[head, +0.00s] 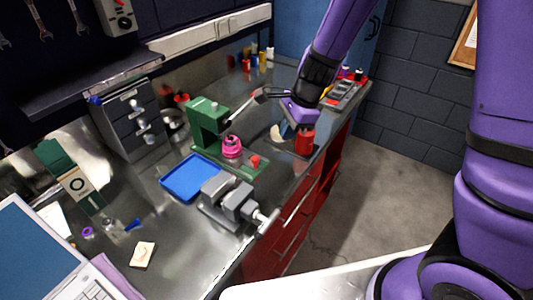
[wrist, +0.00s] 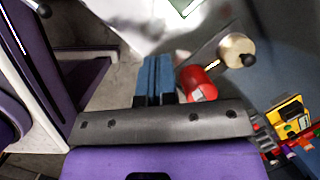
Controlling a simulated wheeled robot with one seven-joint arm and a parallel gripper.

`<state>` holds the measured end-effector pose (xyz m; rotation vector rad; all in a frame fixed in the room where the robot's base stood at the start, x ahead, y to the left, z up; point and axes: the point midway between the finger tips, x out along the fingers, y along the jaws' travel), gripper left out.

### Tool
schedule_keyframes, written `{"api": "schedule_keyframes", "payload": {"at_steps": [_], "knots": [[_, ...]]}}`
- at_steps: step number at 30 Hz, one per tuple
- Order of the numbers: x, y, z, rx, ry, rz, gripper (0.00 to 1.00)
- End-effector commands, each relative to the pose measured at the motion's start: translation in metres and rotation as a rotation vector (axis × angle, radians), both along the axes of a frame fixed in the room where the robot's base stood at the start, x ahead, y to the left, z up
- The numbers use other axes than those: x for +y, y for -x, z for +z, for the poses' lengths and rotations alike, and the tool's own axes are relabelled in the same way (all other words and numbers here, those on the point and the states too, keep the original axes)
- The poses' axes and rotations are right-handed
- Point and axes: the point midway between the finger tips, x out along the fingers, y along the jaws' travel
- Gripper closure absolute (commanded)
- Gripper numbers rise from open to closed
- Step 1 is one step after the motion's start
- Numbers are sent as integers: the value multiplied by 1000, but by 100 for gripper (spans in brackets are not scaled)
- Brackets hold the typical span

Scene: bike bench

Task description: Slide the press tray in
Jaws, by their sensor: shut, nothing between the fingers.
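The green press (head: 207,128) stands on the bench, its lever reaching up and right. A flat green base, taken as the press tray (head: 249,167), extends from its foot toward the front right, with a red knob (head: 255,160) near its end. A pink round part (head: 232,146) sits at the press, beneath its head. My gripper (head: 288,130) is right of the press, apart from the knob, beside a red can (head: 305,143). In the wrist view, the blue fingers (wrist: 154,76) are together and empty. The tray is not clearly seen there.
A grey vise (head: 232,202) stands at the bench front, with a blue tray (head: 188,178) left of it. A pale round piece (wrist: 236,50) and the red can (wrist: 197,85) are close right of my fingers. A laptop (head: 35,255) lies at front left.

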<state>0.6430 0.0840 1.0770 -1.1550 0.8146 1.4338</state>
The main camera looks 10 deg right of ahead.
Motion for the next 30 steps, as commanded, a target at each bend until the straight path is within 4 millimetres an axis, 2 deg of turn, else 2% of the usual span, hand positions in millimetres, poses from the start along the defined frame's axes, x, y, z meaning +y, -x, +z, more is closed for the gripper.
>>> {"api": "schedule_keyframes", "payload": {"at_steps": [3,6,9,13,17,30], "knots": [[-13,3,1,53,-44,-268,100],[-19,4,0,85,-69,-415,100],[-23,4,0,101,-83,-490,100],[-21,3,-5,107,-86,-511,100],[-16,2,-19,107,-84,-508,100],[8,-6,-83,107,-83,-505,100]]}}
